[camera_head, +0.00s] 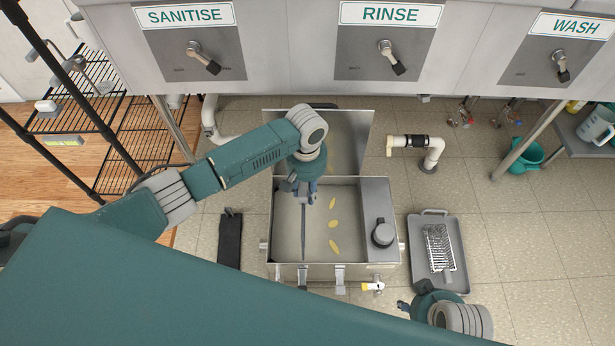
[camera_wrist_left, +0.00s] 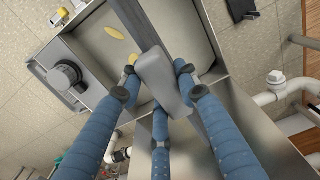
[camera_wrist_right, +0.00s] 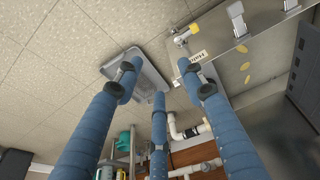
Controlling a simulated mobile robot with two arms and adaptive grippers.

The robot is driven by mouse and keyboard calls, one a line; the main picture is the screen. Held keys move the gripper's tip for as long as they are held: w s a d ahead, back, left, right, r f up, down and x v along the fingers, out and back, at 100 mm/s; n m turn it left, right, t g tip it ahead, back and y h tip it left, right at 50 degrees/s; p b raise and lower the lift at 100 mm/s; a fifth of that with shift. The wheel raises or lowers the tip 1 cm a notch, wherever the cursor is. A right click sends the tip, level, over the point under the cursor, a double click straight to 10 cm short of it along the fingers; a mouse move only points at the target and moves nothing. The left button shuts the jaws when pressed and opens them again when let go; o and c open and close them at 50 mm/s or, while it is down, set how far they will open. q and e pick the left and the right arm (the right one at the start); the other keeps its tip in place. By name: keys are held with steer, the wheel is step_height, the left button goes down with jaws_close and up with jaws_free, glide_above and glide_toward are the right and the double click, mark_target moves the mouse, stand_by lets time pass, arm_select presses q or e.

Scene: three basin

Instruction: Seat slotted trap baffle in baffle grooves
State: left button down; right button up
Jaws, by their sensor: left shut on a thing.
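The slotted trap baffle (camera_head: 303,232) is a thin grey plate seen nearly edge-on in the head view, upright in the left part of the open steel trap box (camera_head: 382,187). My left gripper (camera_head: 306,190) is shut on the baffle's top grip; the left wrist view shows this grey grip (camera_wrist_left: 163,82) between the fingers. The baffle's slots and the baffle grooves cannot be made out, and whether its lower edge sits in them is hidden. My right gripper (camera_wrist_right: 160,85) is open and empty, low at the right of the head view, near a grey tray (camera_head: 459,279).
The tray holds a wire basket (camera_head: 439,247). A lid (camera_head: 352,128) stands up behind the box. A dark flat bar (camera_head: 230,240) lies left. Pipes (camera_head: 432,150) and sinks are behind.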

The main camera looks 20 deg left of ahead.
arm_select(q)
steer(key=shift+w, duration=0.35)
arm_select(e)
steer(key=shift+d, duration=0.1)
arm_select(q)
steer(key=shift+s, duration=0.1)
steer(key=shift+r, duration=0.1)
steer(key=shift+p, duration=0.7)
steer(key=shift+d+f+b, duration=0.1)
steer(key=shift+f+b, duration=1.35)
steer(key=shift+f, duration=1.45)
arm_select(e)
steer(key=shift+w+v, duration=0.15)
steer(key=shift+v, duration=0.75)
steer(key=shift+w+v, duration=0.15)
steer(key=shift+v, duration=0.75)
steer(key=shift+w+v, duration=0.2)
steer(key=shift+v, duration=0.65)
steer(key=shift+r, duration=0.2)
